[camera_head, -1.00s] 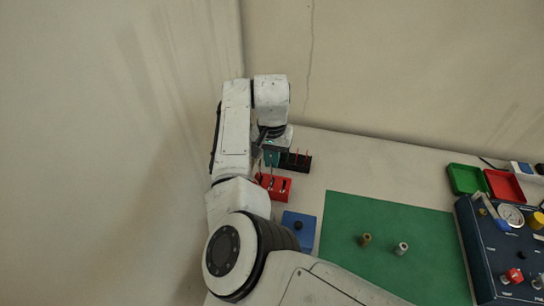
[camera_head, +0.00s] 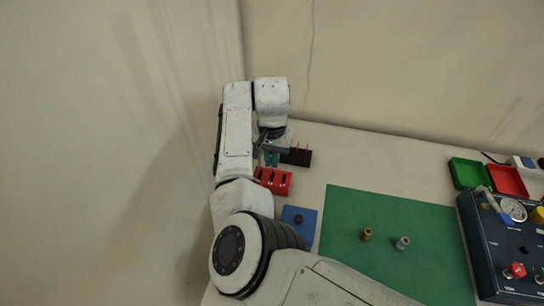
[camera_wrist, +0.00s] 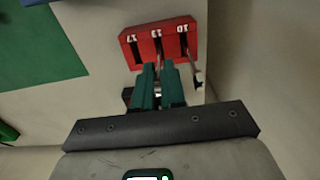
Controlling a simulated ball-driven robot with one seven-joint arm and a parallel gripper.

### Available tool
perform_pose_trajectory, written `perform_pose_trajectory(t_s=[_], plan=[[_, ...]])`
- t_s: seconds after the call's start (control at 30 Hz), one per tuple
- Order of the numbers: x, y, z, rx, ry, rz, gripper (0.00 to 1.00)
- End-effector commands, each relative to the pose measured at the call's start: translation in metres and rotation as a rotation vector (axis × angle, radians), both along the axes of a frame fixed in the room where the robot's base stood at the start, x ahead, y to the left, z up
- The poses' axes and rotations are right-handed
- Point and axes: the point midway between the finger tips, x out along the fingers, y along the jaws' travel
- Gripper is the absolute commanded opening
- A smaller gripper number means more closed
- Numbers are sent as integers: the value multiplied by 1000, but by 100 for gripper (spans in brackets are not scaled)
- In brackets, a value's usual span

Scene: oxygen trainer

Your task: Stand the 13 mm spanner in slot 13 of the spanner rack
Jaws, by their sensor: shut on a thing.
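The red spanner rack (camera_head: 281,190) stands on the bench at the left. In the wrist view the rack (camera_wrist: 148,34) shows three dark slots marked 17, 13 and 10. My gripper (camera_head: 271,157) is just behind the rack in the head view. In the wrist view the teal fingers of my gripper (camera_wrist: 158,82) are close together, in line with slot 13. They are shut on a thin spanner (camera_wrist: 162,66), mostly hidden between them. Whether its end is inside slot 13 I cannot tell. Another grey spanner (camera_wrist: 194,68) stands at slot 10.
A black rack (camera_head: 297,158) with thin red-topped tools stands just behind my gripper. A blue block (camera_head: 299,222) lies in front of the red rack. A green mat (camera_head: 400,225) with two small fittings lies to the right. The wall is close at the left.

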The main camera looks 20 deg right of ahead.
Motion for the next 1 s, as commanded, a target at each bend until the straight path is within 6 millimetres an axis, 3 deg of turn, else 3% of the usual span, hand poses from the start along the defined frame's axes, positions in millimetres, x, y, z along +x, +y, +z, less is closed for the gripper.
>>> perform_pose_trajectory(t_s=[0.03,0.07,0.33,0.67,0.77,1.0], plan=[[0,0,-2,0,0,0,0],[0,0,-1,-1,-1,0,13],[0,0,-1,-1,-1,0,39],[0,0,3,-1,-2,0,40],[1,0,13,-2,-2,0,40],[1,0,58,-1,-4,-1,40]])
